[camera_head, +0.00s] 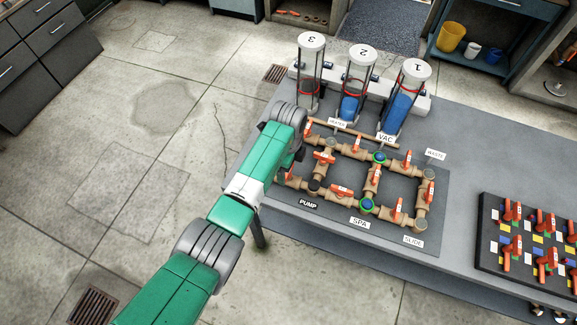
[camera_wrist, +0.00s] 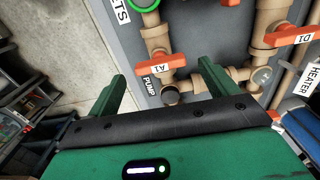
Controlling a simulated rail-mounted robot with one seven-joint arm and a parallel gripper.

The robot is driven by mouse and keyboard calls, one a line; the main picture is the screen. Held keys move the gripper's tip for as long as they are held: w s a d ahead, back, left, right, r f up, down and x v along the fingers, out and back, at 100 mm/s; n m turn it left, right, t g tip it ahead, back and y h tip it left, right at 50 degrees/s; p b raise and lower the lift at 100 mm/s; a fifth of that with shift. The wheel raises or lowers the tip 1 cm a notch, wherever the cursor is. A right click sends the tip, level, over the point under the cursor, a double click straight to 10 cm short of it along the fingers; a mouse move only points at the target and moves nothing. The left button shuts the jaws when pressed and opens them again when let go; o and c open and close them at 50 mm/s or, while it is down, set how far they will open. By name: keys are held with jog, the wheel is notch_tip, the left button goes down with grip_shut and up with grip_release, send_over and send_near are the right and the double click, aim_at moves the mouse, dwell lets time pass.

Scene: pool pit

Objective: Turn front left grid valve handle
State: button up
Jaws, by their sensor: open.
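The valve grid of tan pipes with orange handles stands on a grey panel (camera_head: 395,182). The front left handle, labelled A1 (camera_wrist: 178,65), lies across the pipe beside the PUMP label; the same handle appears to be the one in the head view (camera_head: 342,191). My gripper (camera_wrist: 164,74) is open and empty. In the wrist view its two green fingers appear either side of A1, one left and one right, with no visible contact. Depth between fingertips and handle cannot be judged. In the head view my arm hides the gripper.
Handle D1 (camera_wrist: 290,37) and its pipe are right of the fingers. Three numbered clear cylinders (camera_head: 352,85) stand behind the grid. A board of small orange handles (camera_head: 535,245) lies at the right. Open concrete floor (camera_head: 130,150) is at the left.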

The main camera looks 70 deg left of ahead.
notch_tip(320, 180, up, 5)
jog(key=shift+r, duration=0.2)
dwell(0.6)
